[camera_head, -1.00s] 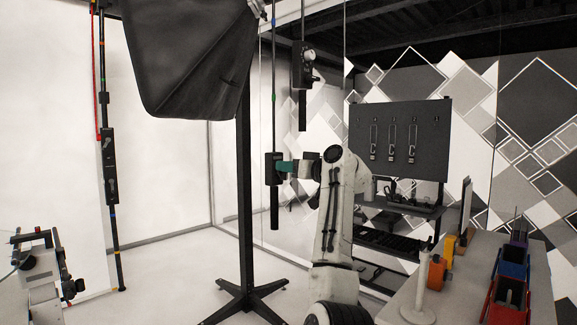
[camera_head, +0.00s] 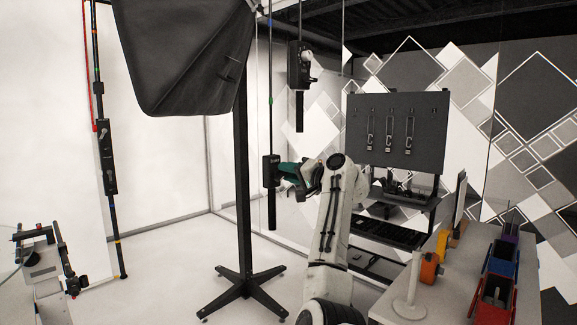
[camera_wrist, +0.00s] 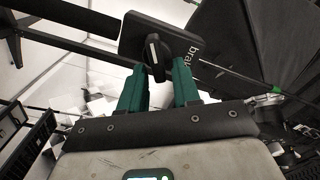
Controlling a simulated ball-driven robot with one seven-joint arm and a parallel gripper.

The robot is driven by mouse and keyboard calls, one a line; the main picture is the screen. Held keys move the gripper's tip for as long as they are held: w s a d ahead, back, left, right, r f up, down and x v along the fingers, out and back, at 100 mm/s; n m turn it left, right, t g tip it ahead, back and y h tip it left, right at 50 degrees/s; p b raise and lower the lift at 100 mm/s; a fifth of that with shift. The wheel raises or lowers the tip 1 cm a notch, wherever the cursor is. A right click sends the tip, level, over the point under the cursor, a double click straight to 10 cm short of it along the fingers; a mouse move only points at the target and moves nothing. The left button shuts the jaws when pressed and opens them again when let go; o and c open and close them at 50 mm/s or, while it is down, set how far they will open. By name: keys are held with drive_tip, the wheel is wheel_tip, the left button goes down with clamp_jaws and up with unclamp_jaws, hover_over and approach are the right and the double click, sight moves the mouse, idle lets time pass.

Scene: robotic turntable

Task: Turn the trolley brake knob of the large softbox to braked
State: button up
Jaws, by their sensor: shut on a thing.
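The large softbox (camera_head: 185,65) is a dark, tapered hood at the upper left of the head view, in front of a black stand (camera_head: 243,180). A black control box (camera_head: 270,172) hangs on a thin pole right of the stand. In the wrist view the box (camera_wrist: 132,36) carries lettering that begins "brak" and a dark knob (camera_wrist: 153,48) with a pale mark. My gripper (camera_wrist: 160,72), with green fingers, is shut on the knob; its fingers cover part of it. In the head view my gripper (camera_head: 283,172) meets the box from the right and is tilted.
Another black control box (camera_head: 299,65) hangs higher at the right. A workbench with orange, blue and red holders (camera_head: 497,290) stands at the lower right. The stand's splayed feet (camera_head: 248,290) spread over the floor. A third box (camera_head: 106,155) hangs at the left.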

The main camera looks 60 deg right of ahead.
drive_tip(key=shift+d+f+m+p, duration=0.1)
drive_tip(key=shift+f+m+p, duration=0.15)
drive_tip(key=shift+m+p, duration=0.95)
drive_tip(key=shift+d+f+m+p, duration=0.15)
drive_tip(key=shift+m+p, duration=0.5)
drive_tip(key=shift+m, duration=1.05)
drive_tip(key=shift+a+f+m, duration=0.1)
drive_tip(key=shift+f+m, duration=0.05)
drive_tip(key=shift+m, duration=0.15)
drive_tip(key=o, duration=0.7)
drive_tip(key=shift+b+v, duration=1.6)
drive_tip(key=shift+v, duration=3.85)
